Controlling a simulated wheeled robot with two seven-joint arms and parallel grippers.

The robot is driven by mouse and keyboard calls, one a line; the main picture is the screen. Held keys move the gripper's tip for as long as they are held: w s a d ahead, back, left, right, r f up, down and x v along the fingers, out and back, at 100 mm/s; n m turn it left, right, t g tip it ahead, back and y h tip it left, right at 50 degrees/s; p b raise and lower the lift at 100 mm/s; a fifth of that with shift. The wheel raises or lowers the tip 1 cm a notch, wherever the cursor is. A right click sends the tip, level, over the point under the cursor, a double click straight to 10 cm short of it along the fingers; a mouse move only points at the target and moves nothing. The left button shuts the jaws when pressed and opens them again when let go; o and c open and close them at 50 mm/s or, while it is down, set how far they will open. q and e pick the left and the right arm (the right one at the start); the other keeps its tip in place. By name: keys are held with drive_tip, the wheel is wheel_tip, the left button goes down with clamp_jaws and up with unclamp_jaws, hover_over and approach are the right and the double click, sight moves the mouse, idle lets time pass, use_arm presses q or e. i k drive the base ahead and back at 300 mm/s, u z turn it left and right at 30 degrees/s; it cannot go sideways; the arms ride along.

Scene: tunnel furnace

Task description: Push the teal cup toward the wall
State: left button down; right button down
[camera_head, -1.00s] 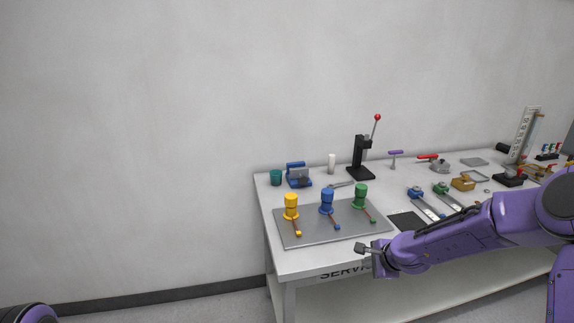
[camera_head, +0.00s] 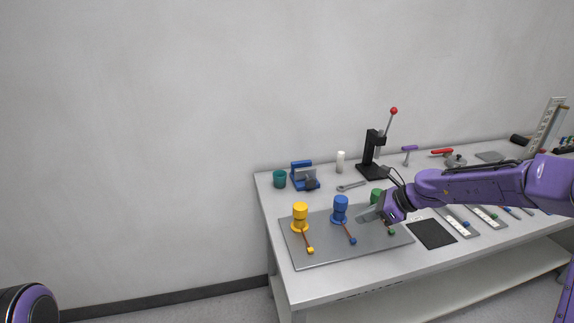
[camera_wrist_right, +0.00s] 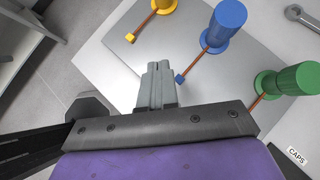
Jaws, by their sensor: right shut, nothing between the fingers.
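The teal cup (camera_head: 280,179) stands upright at the back left corner of the table (camera_head: 310,285), close to the wall (camera_head: 180,120). My right gripper (camera_head: 366,214) is over the right part of the grey plate, in front of the green valve, and partly hides it. It is well to the right of the cup and nearer the front, not touching it. In the right wrist view its fingers (camera_wrist_right: 157,80) are together with nothing between them. The cup does not show in the right wrist view. Of my left arm only a rounded purple part shows at the bottom left; its gripper is out of view.
A grey plate (camera_head: 320,255) carries a yellow valve (camera_head: 300,215), a blue valve (camera_head: 340,208) and a green valve (camera_wrist_right: 295,79). A blue device (camera_head: 303,178) stands just right of the cup. A white cylinder (camera_head: 340,162), a wrench (camera_head: 352,186) and a black lever press (camera_head: 370,155) are farther right.

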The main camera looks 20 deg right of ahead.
sight(280, 180)
drive_tip(key=i, duration=1)
